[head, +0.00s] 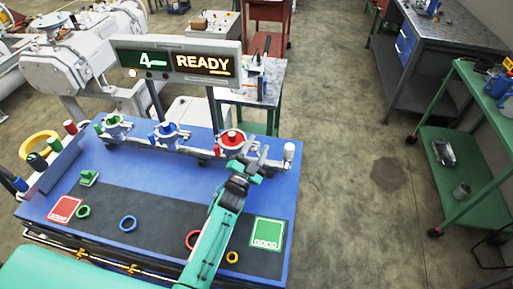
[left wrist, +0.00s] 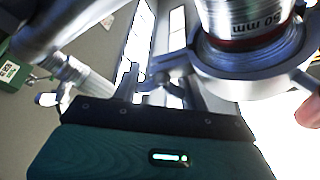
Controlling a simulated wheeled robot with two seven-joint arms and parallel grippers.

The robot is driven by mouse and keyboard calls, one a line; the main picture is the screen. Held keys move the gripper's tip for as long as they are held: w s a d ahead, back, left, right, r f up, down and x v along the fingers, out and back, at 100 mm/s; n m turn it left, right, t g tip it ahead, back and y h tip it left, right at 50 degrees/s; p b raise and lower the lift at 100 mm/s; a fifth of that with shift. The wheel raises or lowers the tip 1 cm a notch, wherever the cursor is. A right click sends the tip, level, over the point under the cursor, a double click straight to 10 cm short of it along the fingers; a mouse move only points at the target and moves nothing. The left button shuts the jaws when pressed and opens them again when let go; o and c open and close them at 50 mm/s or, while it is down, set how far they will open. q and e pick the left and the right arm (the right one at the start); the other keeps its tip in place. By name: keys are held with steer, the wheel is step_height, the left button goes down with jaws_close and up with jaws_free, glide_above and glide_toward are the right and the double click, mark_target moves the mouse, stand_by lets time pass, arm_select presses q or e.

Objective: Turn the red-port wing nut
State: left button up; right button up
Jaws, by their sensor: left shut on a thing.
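The red port (head: 233,136) is the rightmost of three coloured ports along the back of the blue bench. My left gripper (head: 246,164) is at its front right side, and the fingers hide the wing nut in the head view. In the left wrist view, the port's metal tube with a red band and a "50 mm" mark (left wrist: 250,22) stands in a silver clamp ring (left wrist: 262,88). The left fingers are shut on the small metal wing nut (left wrist: 160,76) beside the ring; its exact angle is hard to tell. My right gripper does not show.
The green port (head: 114,125) and blue port (head: 166,133) stand to the left on the same pipe. A sign (head: 178,61) reads "4" and "READY" behind. Coloured rings, a red card (head: 65,209) and a green "GOOD" card (head: 267,233) lie on the bench (head: 270,190).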

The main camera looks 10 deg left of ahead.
arm_select(q)
steer(key=m+g+h+p, duration=0.1)
steer(key=m, duration=0.1)
steer(key=m+g+p, duration=0.1)
steer(key=m, duration=0.2)
steer(key=shift+h, duration=0.4)
steer(key=m+p, duration=0.1)
steer(key=m, duration=0.1)
steer(key=m+g+p, duration=0.1)
steer(key=m, duration=0.1)
steer(key=shift+d+f+g, duration=0.1)
steer(key=shift+g, duration=0.2)
steer(key=m+g+p, duration=0.1)
steer(key=m+p, duration=0.2)
steer(key=m, duration=0.1)
steer(key=shift+f+y+p, duration=0.1)
steer(key=shift+y+p, duration=0.2)
steer(key=m+p, duration=0.1)
steer(key=m+g+y+p, duration=0.1)
steer(key=m, duration=0.1)
steer(key=shift+f+p, duration=0.25)
steer(key=shift+p, duration=0.1)
steer(key=shift+f+g, duration=0.1)
steer(key=shift+g, duration=0.2)
steer(key=shift+m, duration=0.3)
steer(key=shift+s, duration=0.1)
steer(key=o, duration=1)
